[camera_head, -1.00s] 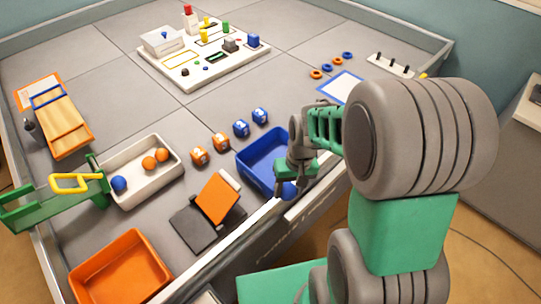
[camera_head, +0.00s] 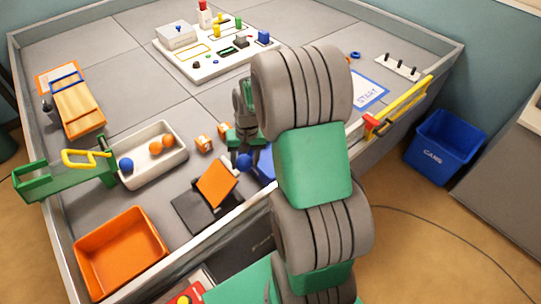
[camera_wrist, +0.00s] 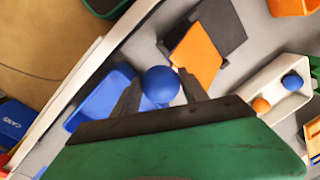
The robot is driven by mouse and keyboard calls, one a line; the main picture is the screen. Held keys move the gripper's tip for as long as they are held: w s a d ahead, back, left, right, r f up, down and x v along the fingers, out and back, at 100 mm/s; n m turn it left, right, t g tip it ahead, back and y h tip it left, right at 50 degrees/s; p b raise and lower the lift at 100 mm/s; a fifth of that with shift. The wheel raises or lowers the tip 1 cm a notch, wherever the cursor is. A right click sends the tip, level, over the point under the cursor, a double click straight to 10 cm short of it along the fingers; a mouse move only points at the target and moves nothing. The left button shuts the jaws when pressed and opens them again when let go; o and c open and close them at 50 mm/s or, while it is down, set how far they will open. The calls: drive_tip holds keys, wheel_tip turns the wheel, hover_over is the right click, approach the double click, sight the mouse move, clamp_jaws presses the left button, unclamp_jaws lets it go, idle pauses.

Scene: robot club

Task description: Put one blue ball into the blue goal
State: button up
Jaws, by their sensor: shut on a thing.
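My gripper (camera_head: 244,158) is shut on a blue ball (camera_wrist: 160,83); the ball also shows at the fingertips in the head view (camera_head: 244,162). The ball is held in the air by the table's front edge, between the tilted orange panel and the blue tray. The blue tray (camera_wrist: 97,97) lies left of the ball in the wrist view; in the head view my arm hides most of it. Which thing is the blue goal is unclear; a blue frame (camera_head: 66,82) crosses the wooden ramp.
The orange panel (camera_head: 216,183) on its dark base stands close left of my gripper. An orange tray (camera_head: 121,249) and a green holder (camera_head: 62,173) are at left. A blue CANS bin (camera_head: 445,145) stands on the floor.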

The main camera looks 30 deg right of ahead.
drive_tip(key=w+d+f+m, duration=0.1)
drive_tip(key=w+d+m, duration=0.2)
drive_tip(key=d, duration=0.5)
drive_tip(key=w+d+f+m, duration=0.1)
drive_tip(key=w+d+m, duration=0.2)
drive_tip(key=d, duration=0.6)
wheel_tip(320, 180, down, 6)
drive_tip(key=b, duration=0.3)
drive_tip(key=shift+t+h, duration=0.3)
drive_tip(key=shift+s, duration=0.1)
drive_tip(key=o, duration=1.4)
drive_tip(key=shift+o, duration=0.2)
drive_tip(key=shift+r, duration=0.1)
wheel_tip(320, 180, up, 8)
drive_tip(key=shift+s+d+f, duration=0.25)
drive_tip(key=shift+s+d, duration=0.1)
drive_tip(key=shift+s, duration=0.05)
